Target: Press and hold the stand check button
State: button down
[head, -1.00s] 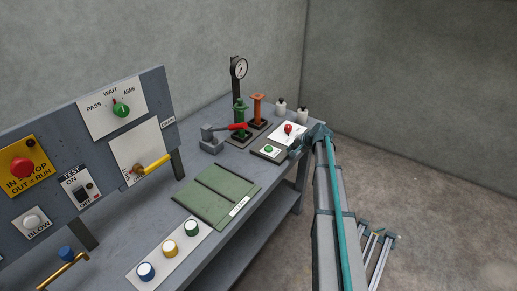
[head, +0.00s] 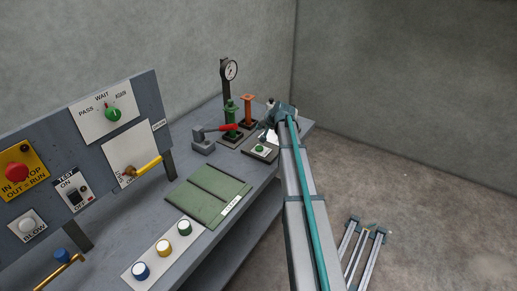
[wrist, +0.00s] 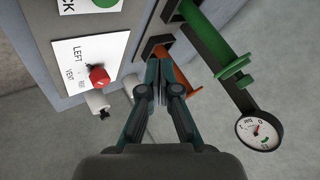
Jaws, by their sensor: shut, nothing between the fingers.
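A green button (head: 260,148) sits on a small dark-edged white plate at the bench's far end in the head view. In the wrist view part of a green button (wrist: 104,2) shows at the top edge beside lettering ending in "CK", the rest cut off. My gripper (wrist: 157,62) is shut and empty, above the far end of the bench and apart from the button. In the head view my arm's end (head: 283,112) is behind and right of the green button; its fingertips are not clear there. An orange flanged spool (wrist: 190,88) shows partly behind my fingers.
A red knob (wrist: 99,76) on a white plate stands beside the fingers. A dial gauge (head: 231,70), green spool (head: 231,112), orange spool (head: 247,108) and red-handled lever (head: 227,127) stand close by.

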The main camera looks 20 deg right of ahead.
jog(key=shift+f, duration=0.15)
jog(key=b, duration=0.3)
send_over(260, 148)
notch_tip(260, 148, down, 7)
jog(key=shift+f, duration=0.1)
jog(key=shift+f+b, duration=0.4)
jog(key=shift+f, duration=0.3)
dwell(0.8)
jog(key=shift+f+b, duration=0.4)
jog(key=shift+f+b, duration=0.4)
jog(key=shift+f, duration=0.1)
dwell(0.7)
jog(key=shift+r, duration=0.15)
dwell(1.8)
jog(key=shift+r+p, duration=0.35)
jog(key=shift+r, duration=0.45)
